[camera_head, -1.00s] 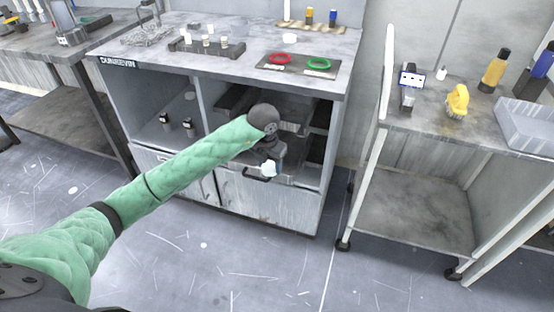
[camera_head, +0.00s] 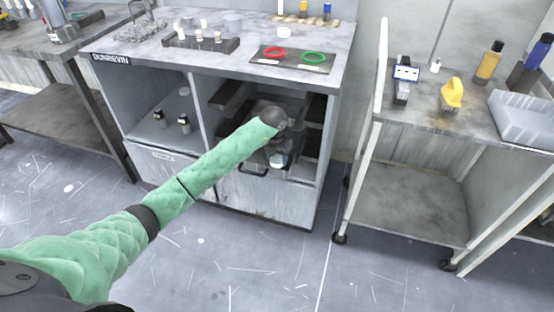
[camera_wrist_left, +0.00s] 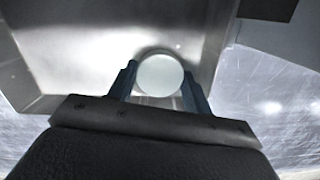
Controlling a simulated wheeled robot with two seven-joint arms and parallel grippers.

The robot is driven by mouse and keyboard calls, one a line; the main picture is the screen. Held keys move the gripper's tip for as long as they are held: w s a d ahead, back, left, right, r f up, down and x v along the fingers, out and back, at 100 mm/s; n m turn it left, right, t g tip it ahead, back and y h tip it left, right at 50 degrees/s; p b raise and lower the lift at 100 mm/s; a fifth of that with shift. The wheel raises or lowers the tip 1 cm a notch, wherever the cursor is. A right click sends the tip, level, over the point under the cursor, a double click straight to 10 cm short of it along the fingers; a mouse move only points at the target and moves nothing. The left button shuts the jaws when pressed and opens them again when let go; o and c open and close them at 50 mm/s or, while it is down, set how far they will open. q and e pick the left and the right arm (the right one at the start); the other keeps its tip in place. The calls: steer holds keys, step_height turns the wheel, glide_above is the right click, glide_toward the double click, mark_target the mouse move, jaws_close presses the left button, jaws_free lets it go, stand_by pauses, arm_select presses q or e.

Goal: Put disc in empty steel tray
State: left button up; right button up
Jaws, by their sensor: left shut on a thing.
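My left gripper (camera_head: 278,160) is inside the right lower opening of the bench cabinet. In the left wrist view its two fingers (camera_wrist_left: 160,88) are shut on a pale round disc (camera_wrist_left: 160,74), one on each side. Beneath the disc lies a shiny steel tray (camera_wrist_left: 75,50), with a raised wall and corner visible at the left. The disc appears over the tray's floor near its right part; whether it touches the floor I cannot tell. In the head view my arm and gripper hide most of the tray. My right gripper is not in view.
The cabinet opening has dark side rails (camera_head: 230,94) and a divider on its left. A wheeled cart (camera_head: 410,200) stands at the right.

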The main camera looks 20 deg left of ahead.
mark_target(275, 162)
arm_select(q)
steer(key=shift+f, duration=0.55)
steer(key=shift+f, duration=0.1)
steer(key=o, duration=1.1)
steer(key=shift+c, duration=0.2)
step_height(275, 162, up, 12)
steer(key=s, duration=0.1)
steer(key=shift+s+a, duration=0.15)
steer(key=shift+s, duration=0.05)
